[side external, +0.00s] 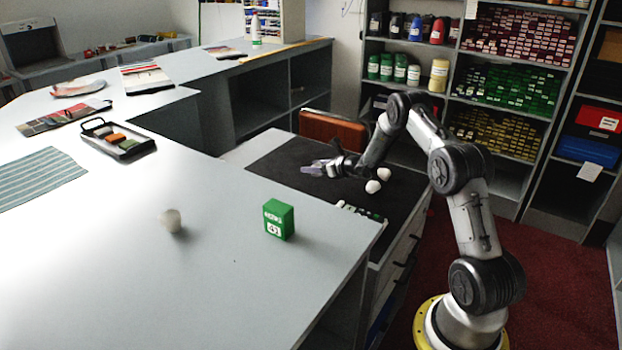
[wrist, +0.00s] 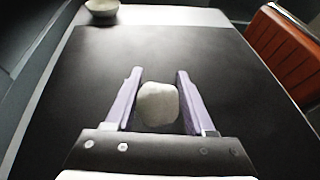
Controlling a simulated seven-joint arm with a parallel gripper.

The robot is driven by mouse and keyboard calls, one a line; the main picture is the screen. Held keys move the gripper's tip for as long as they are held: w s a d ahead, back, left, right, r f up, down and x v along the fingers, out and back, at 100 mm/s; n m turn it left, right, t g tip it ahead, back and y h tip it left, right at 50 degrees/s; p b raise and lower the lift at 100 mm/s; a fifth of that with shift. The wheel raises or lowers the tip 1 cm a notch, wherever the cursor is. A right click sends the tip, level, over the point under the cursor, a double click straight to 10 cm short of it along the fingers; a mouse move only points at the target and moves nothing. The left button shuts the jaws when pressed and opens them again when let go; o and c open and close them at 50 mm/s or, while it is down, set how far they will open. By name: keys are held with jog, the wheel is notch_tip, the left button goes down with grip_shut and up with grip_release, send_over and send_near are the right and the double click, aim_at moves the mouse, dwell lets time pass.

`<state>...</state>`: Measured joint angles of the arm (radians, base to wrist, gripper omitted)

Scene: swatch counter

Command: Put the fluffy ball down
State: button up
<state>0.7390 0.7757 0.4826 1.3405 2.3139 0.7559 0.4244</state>
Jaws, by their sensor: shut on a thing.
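The fluffy ball (wrist: 157,103) is whitish and rounded, and sits between the two lavender fingers of my gripper (wrist: 157,98) in the wrist view. My gripper is shut on it. In the side external view my gripper (side external: 318,168) is over the dark mat (side external: 275,160), its fingers pointing left. The ball cannot be made out clearly there. I cannot tell whether the ball touches the mat or hangs just above it.
A green box (side external: 279,219) stands near the counter edge. An orange-brown panel (side external: 333,130) rises behind the mat. Much of the mat is bare.

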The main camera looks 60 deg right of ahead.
aim_at(311, 183)
jog(key=shift+w+d+f, duration=0.3)
jog(key=shift+w+f, duration=0.15)
jog(key=shift+f, duration=0.2)
jog(key=shift+w+d+f, duration=0.25)
jog(key=shift+w+f, duration=0.15)
jog(key=shift+f, duration=0.2)
jog(key=shift+w+f, duration=0.1)
jog(key=shift+f, duration=1.5)
jog(key=shift+f, duration=0.15)
jog(key=o, duration=1.3)
